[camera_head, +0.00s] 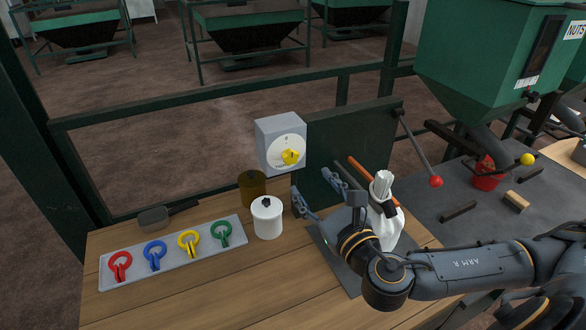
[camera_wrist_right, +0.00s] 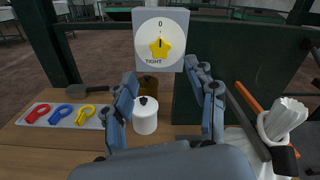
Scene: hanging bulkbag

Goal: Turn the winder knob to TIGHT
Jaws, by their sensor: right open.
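The winder knob is a yellow star-shaped knob (camera_head: 290,157) on a white round dial on the front of a grey box (camera_head: 268,137). In the right wrist view the knob (camera_wrist_right: 160,47) points up toward the 0 mark, and the word TIGHT is printed at the dial's lower left. My right gripper (camera_head: 315,192) is open and empty, below and in front of the box. In the right wrist view its fingers (camera_wrist_right: 168,90) stand apart below the knob, not touching it. My left gripper is not in view.
A white lidded jar (camera_head: 267,217) and a brown jar (camera_head: 252,189) stand below the box. A tray (camera_head: 160,275) with red, blue, yellow and green ring clips lies left. A tied white bag (camera_head: 384,212) stands beside my right wrist. A red-balled lever (camera_head: 436,181) is to the right.

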